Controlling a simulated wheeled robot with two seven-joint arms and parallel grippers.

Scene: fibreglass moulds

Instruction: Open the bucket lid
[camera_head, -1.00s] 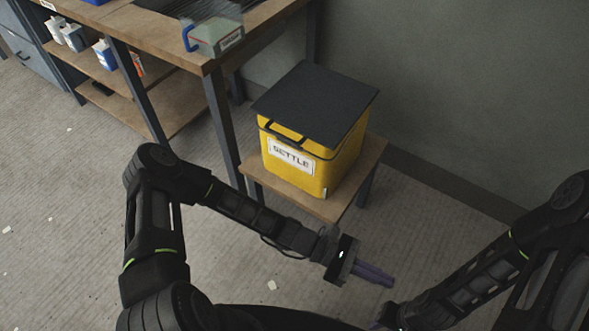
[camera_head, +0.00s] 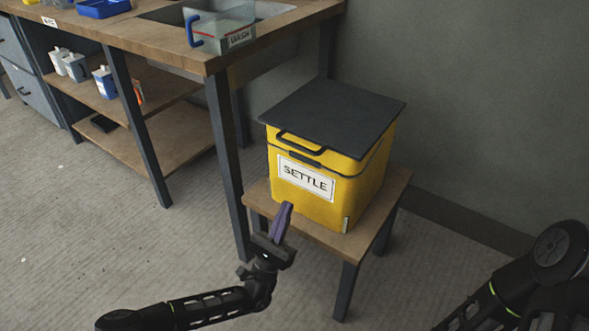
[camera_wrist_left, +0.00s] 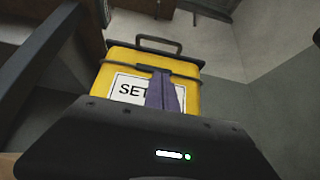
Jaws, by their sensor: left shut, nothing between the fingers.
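A yellow bucket (camera_head: 345,192) with a white SETTLE label stands on a small wooden stand (camera_head: 327,237). Its flat dark lid (camera_head: 335,117) lies closed on top, with a dark handle (camera_head: 301,141) at the front edge. My left gripper (camera_head: 286,207) is shut and empty, its purple fingers pointing up just in front of the bucket, below the label. In the left wrist view the shut fingers (camera_wrist_left: 164,92) overlap the label on the bucket (camera_wrist_left: 191,93), and the handle (camera_wrist_left: 158,43) shows above them. My right gripper is out of view; only part of that arm shows at the lower right.
A workbench (camera_head: 190,57) with a sink stands at the left, close to the bucket. A clear jug (camera_head: 222,32) with a blue handle sits on it. A wall is behind the bucket. The floor in front is open.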

